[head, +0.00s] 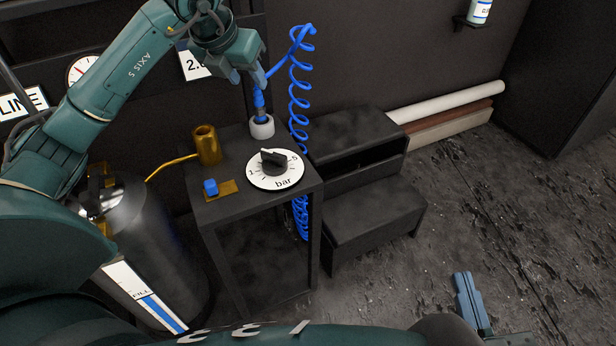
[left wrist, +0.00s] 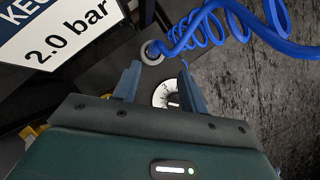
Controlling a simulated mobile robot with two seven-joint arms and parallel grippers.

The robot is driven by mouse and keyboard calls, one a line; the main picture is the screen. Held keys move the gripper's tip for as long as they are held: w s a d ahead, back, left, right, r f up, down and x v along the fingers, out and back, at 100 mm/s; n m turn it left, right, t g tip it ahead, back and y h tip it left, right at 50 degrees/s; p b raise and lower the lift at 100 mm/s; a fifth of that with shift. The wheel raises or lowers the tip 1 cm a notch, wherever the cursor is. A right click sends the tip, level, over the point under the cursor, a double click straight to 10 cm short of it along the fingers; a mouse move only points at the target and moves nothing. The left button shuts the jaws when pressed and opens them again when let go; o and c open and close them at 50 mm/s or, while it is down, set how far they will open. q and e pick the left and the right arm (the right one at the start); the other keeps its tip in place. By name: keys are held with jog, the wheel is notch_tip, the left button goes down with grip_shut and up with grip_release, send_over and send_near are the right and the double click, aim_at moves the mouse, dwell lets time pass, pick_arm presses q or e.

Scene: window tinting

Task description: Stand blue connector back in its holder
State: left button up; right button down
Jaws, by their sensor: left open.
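The blue connector (head: 259,101) stands about upright in the white-rimmed holder (head: 262,127) at the back corner of the dark stand, with the coiled blue hose (head: 299,85) attached at its top. In the left wrist view the holder ring (left wrist: 151,52) shows beyond the fingers, with the blue hose (left wrist: 214,30) rising from it to the right. My left gripper (head: 246,80) is open and empty, just above and beside the connector. How deep the connector sits is hidden by the holder's rim. My right gripper (head: 468,300) is low at the right, over the floor; its opening is unclear.
The stand top also bears a brass cup (head: 206,145), a blue button (head: 210,187) on a brass plate, and a bar dial (head: 275,170). A metal tank (head: 150,240) stands left. Black steps (head: 375,225) stand right of the stand. Floor at the right is clear.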

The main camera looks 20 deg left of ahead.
pick_arm(q)
jog(key=s+d+f+m+g+h, duration=0.1)
jog(key=s+d+f+h, duration=0.1)
jog(key=d, duration=0.3)
jog(key=s+d+f+m+g+h, duration=0.1)
jog(key=d+f+h, duration=0.1)
jog(key=d+f, duration=0.2)
jog(key=s+d+f+m+g+h, duration=0.1)
jog(key=s+d+f+h, duration=0.1)
jog(key=d, duration=0.4)
jog(key=shift+s+d+f+h, duration=0.3)
jog(key=shift+f+h, duration=0.2)
jog(key=shift+h, duration=0.1)
jog(key=s+d+r+n+t+h, duration=0.1)
jog(key=s+d+r+n+h, duration=0.25)
jog(key=s+d+h, duration=0.35)
jog(key=s+d+r+n+t+h, duration=0.1)
jog(key=s+d+r+n+h, duration=0.1)
jog(key=s+d+n+h, duration=0.35)
jog(key=s+a+f+n+t+y, duration=0.1)
jog(key=n+t+y, duration=0.4)
jog(key=n, duration=0.6)
jog(key=a+f+n+t+y, duration=0.3)
jog(key=f+n+t+y, duration=0.3)
jog(key=n, duration=0.5)
jog(key=shift+s+f+t, duration=0.25)
jog(key=shift+s+t, duration=0.1)
jog(key=shift+t, duration=0.45)
